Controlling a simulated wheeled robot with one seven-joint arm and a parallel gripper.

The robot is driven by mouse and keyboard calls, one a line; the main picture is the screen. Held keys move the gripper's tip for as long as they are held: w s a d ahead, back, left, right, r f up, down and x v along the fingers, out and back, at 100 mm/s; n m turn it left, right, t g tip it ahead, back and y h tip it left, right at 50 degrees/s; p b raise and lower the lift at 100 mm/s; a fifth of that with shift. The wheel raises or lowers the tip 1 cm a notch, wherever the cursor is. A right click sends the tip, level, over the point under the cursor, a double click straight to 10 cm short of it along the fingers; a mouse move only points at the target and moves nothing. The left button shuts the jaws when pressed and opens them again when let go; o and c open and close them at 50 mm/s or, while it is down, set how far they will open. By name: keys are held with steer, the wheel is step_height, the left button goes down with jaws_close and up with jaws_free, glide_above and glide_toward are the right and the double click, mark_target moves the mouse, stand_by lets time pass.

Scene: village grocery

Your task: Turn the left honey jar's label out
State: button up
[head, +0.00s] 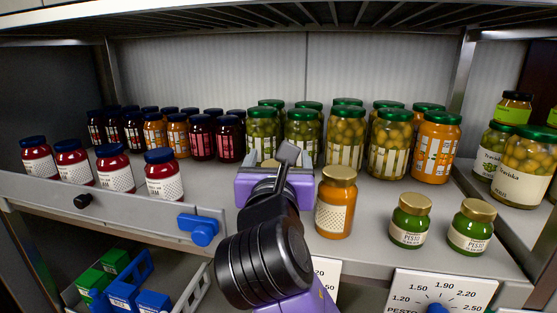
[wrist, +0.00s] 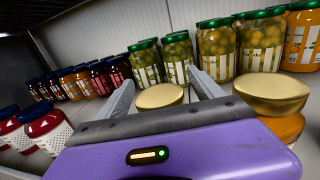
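The left honey jar shows only as a gold lid (wrist: 159,96) between my fingers in the wrist view. In the head view a bit of its lid (head: 268,163) shows; my gripper hides its body and label. My gripper (wrist: 162,80) is open, one finger on each side of this lid, with small gaps showing. It also shows in the head view (head: 277,167), reaching over the shelf's front. The other honey jar (head: 337,203), amber with a gold lid and dotted pale label facing front, stands just right; its lid (wrist: 271,92) is close to my right finger.
Two green pesto jars (head: 410,221) stand further right. Tall pickle jars (head: 345,137) stand in a row behind. Red jam jars (head: 115,169) line the front left behind a grey rail with a blue clip (head: 199,229). Some bare shelf lies left of my gripper.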

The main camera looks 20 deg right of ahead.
steer(key=shift+f, duration=0.15)
steer(key=shift+s+a, duration=0.1)
steer(key=shift+s, duration=0.05)
steer(key=b+v, duration=0.1)
steer(key=v, duration=0.6)
steer(key=shift+s+b, duration=0.25)
steer(key=shift+b, duration=0.1)
